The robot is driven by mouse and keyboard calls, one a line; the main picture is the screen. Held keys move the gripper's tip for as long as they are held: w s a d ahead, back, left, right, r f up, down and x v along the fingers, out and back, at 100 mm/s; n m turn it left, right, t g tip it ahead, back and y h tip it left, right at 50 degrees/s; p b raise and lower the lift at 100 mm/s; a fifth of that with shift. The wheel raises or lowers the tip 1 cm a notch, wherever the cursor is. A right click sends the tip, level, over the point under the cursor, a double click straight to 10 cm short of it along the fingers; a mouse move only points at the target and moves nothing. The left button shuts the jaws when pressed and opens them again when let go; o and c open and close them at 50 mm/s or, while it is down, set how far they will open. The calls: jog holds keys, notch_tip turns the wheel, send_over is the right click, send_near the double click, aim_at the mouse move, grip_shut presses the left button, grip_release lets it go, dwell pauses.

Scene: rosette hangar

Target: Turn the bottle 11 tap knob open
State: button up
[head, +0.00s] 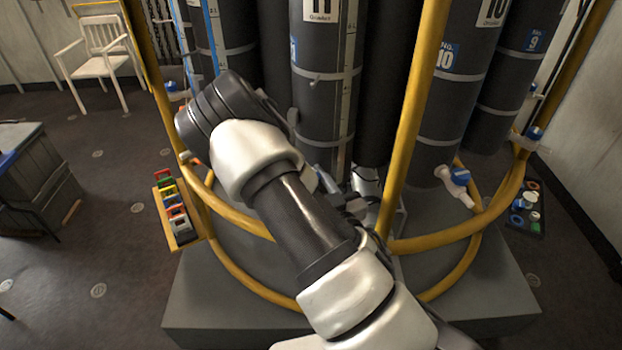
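Bottle 11 (318,110) is a tall dark cylinder with a white number label at the top and a measuring strip down its right side. It stands upright in the middle of the rack. Its lower end and its tap are mostly hidden behind my arm. A small blue-grey piece (326,180) shows beside the arm at the bottle's foot; I cannot tell whether it is the tap knob. My gripper (352,203) seems to be low in front of bottle 11, largely hidden by my own arm. I cannot see its fingers clearly or any contact.
A yellow tubular frame (412,120) with curved lower rails surrounds the bottles. Bottle 10 (448,90), with a blue-knobbed tap (459,176), stands to the right, and bottle 9 (512,90) beyond it.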

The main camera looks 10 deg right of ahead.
jog(key=y+b, duration=0.1)
jog(key=n+y+b, duration=0.1)
jog(key=b, duration=0.1)
jog(key=shift+w+d+f, duration=0.15)
jog(key=shift+w+f, duration=0.05)
jog(key=shift+f, duration=0.05)
jog(key=shift+r+n+g+y+b, duration=0.1)
jog(key=shift+n+g+y+b, duration=0.35)
jog(key=shift+b, duration=0.5)
jog(key=shift+s+r+n+g+y+b, duration=0.15)
jog(key=shift+n+g+y+b, duration=0.1)
jog(key=shift+n+y, duration=0.25)
jog(key=shift+w+r+n+g+y+b, duration=0.15)
jog(key=shift+n+g+y, duration=0.1)
jog(key=shift+y, duration=0.3)
jog(key=shift+s, duration=0.15)
jog(key=o, duration=1.1)
jog(key=shift+f, duration=0.1)
jog(key=shift+c, duration=0.2)
jog(key=shift+s, duration=0.1)
